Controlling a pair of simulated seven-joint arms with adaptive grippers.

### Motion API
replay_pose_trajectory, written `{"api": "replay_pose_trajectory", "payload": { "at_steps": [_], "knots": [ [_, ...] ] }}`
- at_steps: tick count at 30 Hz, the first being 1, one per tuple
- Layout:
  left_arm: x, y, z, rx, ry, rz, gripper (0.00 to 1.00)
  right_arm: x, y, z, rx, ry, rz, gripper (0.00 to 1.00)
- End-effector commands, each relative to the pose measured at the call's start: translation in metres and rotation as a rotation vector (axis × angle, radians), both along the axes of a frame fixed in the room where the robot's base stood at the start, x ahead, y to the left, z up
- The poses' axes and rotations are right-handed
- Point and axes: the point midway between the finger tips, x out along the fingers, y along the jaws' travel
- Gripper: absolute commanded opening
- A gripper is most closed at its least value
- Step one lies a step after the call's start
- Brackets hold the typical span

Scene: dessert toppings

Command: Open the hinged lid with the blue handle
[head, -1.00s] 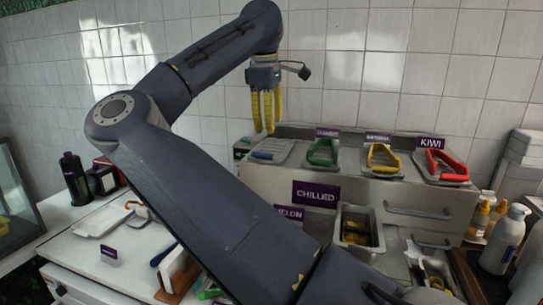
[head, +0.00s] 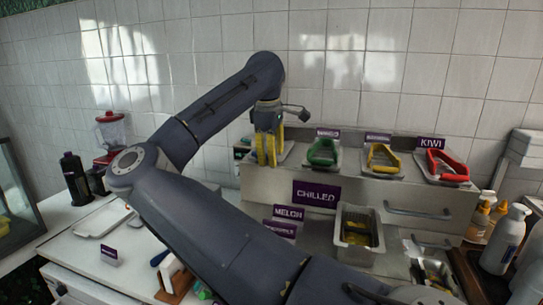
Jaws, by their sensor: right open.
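My right gripper (head: 270,150), with yellow fingers pointing down, is open and empty. It is at the left end of the grey counter unit, in front of the leftmost lid (head: 290,148). Only a grey edge of that lid shows beside the fingers; its blue handle is hidden behind them. I cannot tell whether the fingers touch the handle. The lid looks closed. My left gripper is not in view.
Lids with a green handle (head: 322,152), a yellow handle (head: 384,157) and a red handle (head: 447,164) stand in a row to the right. An open metal container (head: 358,235) is in front. Bottles (head: 503,240) stand at the right. A tiled wall is behind.

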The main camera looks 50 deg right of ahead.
Motion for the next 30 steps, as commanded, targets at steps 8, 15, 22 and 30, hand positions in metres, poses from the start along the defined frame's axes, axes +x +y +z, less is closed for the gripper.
{"api": "replay_pose_trajectory", "payload": {
  "at_steps": [8,15,22,30],
  "knots": [
    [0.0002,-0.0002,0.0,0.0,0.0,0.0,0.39,0.0,0.0,0.0,0.0,0.0,0.0,0.31],
    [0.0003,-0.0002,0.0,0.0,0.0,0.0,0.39,0.0001,0.0001,0.0001,0.0,0.0,0.0,0.04],
    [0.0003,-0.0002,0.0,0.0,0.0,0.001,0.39,0.0002,0.0,0.0001,0.0,-0.001,0.0,0.0],
    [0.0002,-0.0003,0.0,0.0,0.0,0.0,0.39,0.0003,-0.0003,0.0,0.0,-0.001,0.0,0.0]
  ]
}}
